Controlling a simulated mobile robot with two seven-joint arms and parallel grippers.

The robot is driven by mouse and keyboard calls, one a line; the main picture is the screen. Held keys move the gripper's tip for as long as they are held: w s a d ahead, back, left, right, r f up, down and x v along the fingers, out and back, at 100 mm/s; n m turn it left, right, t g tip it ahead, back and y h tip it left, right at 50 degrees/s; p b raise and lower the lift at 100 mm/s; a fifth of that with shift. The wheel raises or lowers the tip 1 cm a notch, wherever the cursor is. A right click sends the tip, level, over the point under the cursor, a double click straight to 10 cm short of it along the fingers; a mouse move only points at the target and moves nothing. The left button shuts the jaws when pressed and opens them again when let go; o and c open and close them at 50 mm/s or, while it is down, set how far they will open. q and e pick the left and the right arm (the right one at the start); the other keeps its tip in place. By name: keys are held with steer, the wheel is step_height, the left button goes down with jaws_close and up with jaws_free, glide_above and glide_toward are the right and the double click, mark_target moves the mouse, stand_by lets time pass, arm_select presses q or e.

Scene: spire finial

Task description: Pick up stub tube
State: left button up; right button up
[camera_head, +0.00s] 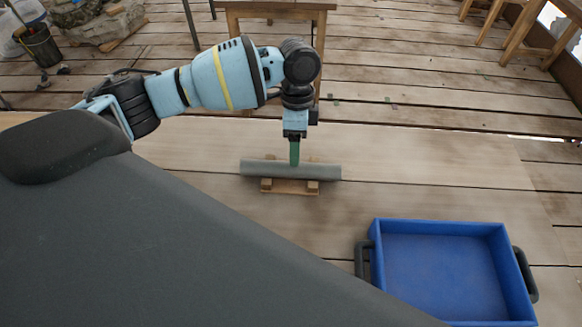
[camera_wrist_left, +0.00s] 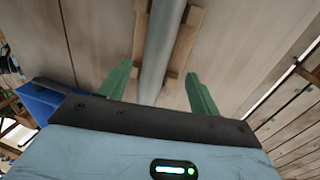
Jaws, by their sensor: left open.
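The stub tube (camera_head: 322,172) is a grey cylinder lying crosswise on a small wooden cradle (camera_head: 290,187) on the table. My left gripper (camera_head: 294,163) points down over the middle of the tube in the head view. In the left wrist view, its two green fingers (camera_wrist_left: 160,92) are apart, with the tube (camera_wrist_left: 163,40) running between them. I cannot tell how far down the fingertips reach beside the tube, and the far finger is hidden in the head view. My right gripper is not in view.
A blue tray (camera_head: 445,270) with dark handles stands at the right front of the pale wooden table (camera_head: 430,150). It looks empty. The table between the cradle and the tray is clear. A wooden stool (camera_head: 275,8) stands behind the table.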

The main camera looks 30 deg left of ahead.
mark_target(291, 170)
arm_select(q)
steer(key=shift+s+d+f, duration=0.15)
steer(key=shift+s+f, duration=0.1)
steer(key=shift+f, duration=0.7)
steer(key=shift+s+d+f, duration=0.2)
steer(key=shift+f, duration=0.75)
steer(key=shift+s+d+f, duration=0.15)
steer(key=shift+s+f, duration=0.1)
steer(key=shift+f, duration=0.7)
steer(key=c, duration=1.3)
